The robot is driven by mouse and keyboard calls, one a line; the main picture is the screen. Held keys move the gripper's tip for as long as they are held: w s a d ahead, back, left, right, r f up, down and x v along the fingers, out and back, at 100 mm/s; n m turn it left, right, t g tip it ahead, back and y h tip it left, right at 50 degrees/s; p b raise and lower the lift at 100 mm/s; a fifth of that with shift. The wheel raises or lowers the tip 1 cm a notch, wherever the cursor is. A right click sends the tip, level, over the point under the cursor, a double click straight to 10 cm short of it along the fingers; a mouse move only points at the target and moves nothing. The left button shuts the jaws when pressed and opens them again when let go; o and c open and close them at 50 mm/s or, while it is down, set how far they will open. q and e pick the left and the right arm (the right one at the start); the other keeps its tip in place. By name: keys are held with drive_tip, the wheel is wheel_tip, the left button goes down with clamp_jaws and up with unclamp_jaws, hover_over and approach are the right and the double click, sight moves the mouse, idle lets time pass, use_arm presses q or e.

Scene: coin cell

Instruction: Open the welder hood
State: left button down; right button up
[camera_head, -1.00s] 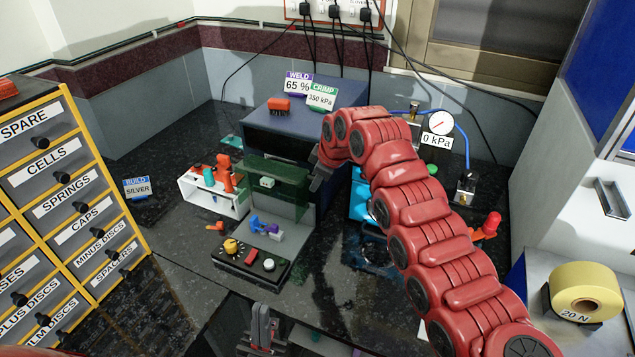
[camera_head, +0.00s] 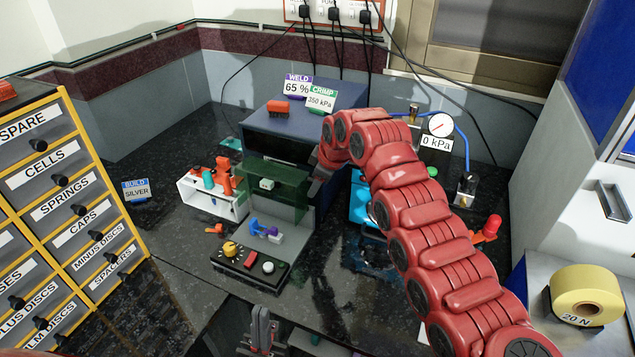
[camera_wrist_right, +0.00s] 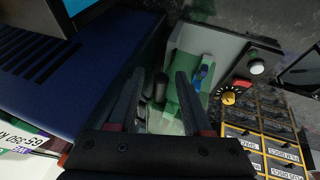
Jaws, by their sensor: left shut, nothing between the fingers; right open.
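The welder is a dark blue box (camera_head: 285,130) on the bench, with a purple WELD 65 % sign (camera_head: 297,84) on top. Its see-through green hood (camera_head: 285,180) is at the front, above a grey base with blue and purple parts (camera_head: 264,229). My right gripper (camera_wrist_right: 160,78) is open beside the hood; the hood (camera_wrist_right: 186,100) lies beyond its fingers in the right wrist view. Small dark parts show between the fingers; I cannot tell whether they touch. In the head view my arm partly hides that gripper. My left gripper (camera_head: 262,328) is shut and empty at the bottom.
A control panel (camera_head: 250,264) with knobs stands before the welder. A white rack (camera_head: 212,200) is to its left, and a drawer cabinet (camera_head: 70,200) farther left. A pressure gauge (camera_head: 440,125) and a yellow tape roll (camera_head: 585,295) are on the right.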

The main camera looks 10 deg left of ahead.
drive_tip(key=shift+s+d+r, duration=0.1)
drive_tip(key=shift+d+r, duration=0.05)
drive_tip(key=shift+r, duration=0.35)
drive_tip(key=b+v, duration=0.2)
drive_tip(key=v, duration=1.4)
drive_tip(key=shift+r, duration=0.15)
drive_tip(key=shift+s+d, duration=0.1)
drive_tip(key=shift+d, duration=0.05)
